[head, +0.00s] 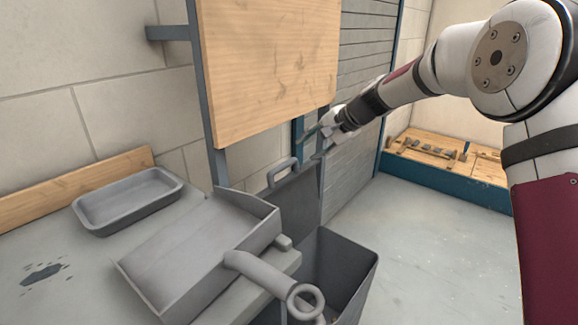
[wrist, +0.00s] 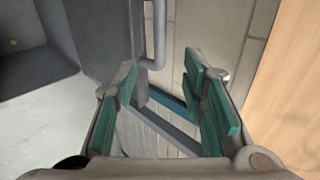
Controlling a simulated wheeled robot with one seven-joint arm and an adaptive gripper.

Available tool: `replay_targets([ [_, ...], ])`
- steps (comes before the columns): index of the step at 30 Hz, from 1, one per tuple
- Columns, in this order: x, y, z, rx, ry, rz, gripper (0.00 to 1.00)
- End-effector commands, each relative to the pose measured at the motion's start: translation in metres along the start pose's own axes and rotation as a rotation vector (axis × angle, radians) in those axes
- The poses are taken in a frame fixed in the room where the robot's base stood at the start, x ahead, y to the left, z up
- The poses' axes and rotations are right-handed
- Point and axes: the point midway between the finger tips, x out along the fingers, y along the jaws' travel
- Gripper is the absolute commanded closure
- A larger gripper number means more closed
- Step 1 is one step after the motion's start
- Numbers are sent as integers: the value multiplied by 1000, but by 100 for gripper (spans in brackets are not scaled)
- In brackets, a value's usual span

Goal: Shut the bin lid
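The dark grey bin (head: 352,262) stands at the lower middle of the head view with its top open. Its grey lid (head: 298,200) stands raised at the back, with a loop handle (head: 283,172) on its upper edge. My gripper (head: 314,144) is above and to the right of the handle, near the raised lid. In the wrist view my gripper (wrist: 161,66) has its teal fingers spread, with nothing held between them. The lid (wrist: 98,35) and handle (wrist: 154,38) show beyond the left finger, apart from it as far as I can tell.
Floor (head: 425,235) to the right is clear.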

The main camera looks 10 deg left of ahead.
Motion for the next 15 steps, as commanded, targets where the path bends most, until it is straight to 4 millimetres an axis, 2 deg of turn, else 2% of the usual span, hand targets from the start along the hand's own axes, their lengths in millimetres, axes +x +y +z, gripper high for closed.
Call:
replay_targets([
  [9, 65, 2, 2, -1, -4, 3, 62],
  [15, 98, 2, 1, -1, -2, 2, 62],
])
